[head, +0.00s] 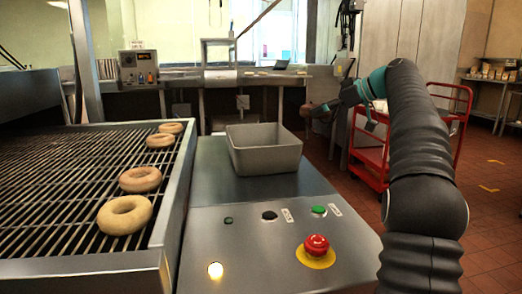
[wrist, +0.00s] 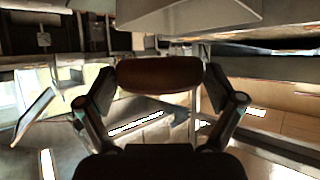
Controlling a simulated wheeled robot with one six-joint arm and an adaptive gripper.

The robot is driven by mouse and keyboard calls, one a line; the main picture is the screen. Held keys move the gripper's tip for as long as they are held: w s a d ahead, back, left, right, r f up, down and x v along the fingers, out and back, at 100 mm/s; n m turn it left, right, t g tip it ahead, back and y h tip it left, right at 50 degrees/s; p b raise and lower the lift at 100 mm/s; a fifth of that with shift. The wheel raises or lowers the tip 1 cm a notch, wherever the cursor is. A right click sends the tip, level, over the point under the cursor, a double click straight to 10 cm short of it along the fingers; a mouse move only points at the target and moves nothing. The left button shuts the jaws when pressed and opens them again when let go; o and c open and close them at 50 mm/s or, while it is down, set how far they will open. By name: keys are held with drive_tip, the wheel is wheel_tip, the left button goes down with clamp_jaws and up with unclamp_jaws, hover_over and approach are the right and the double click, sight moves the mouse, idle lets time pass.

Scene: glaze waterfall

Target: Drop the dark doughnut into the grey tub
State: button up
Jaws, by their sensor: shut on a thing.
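My gripper (head: 330,105) is shut on the dark doughnut (wrist: 158,73), which is brown and sits between both fingers in the wrist view. In the head view the doughnut (head: 309,110) shows small and dark at the gripper's tip. The grey tub (head: 265,161) is an open rectangular container on the metal counter. The held doughnut is to the right of the tub's rim and above it in the head view, apart from it. In the wrist view a pale grey body, likely the tub (wrist: 190,14), shows at the top edge.
A conveyor grill (head: 70,185) with several pale doughnuts (head: 125,214) lies left of the tub. A red emergency button (head: 317,243) and small switches are on the counter front. A red cart (head: 370,150) stands behind my arm at right.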

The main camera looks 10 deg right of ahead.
drive_tip(key=shift+a, duration=0.2)
drive_tip(key=w+a+n+g+y+p, duration=0.1)
drive_tip(key=w+a+p, duration=0.35)
drive_tip(key=a, duration=0.85)
drive_tip(key=w+f+m+t+h+b, duration=0.1)
drive_tip(key=w+f+b, duration=0.1)
drive_tip(key=f, duration=0.5)
drive_tip(key=shift+w+d+f, duration=0.15)
drive_tip(key=shift+w+d, duration=0.05)
drive_tip(key=shift+w, duration=0.6)
drive_tip(key=o, duration=0.8)
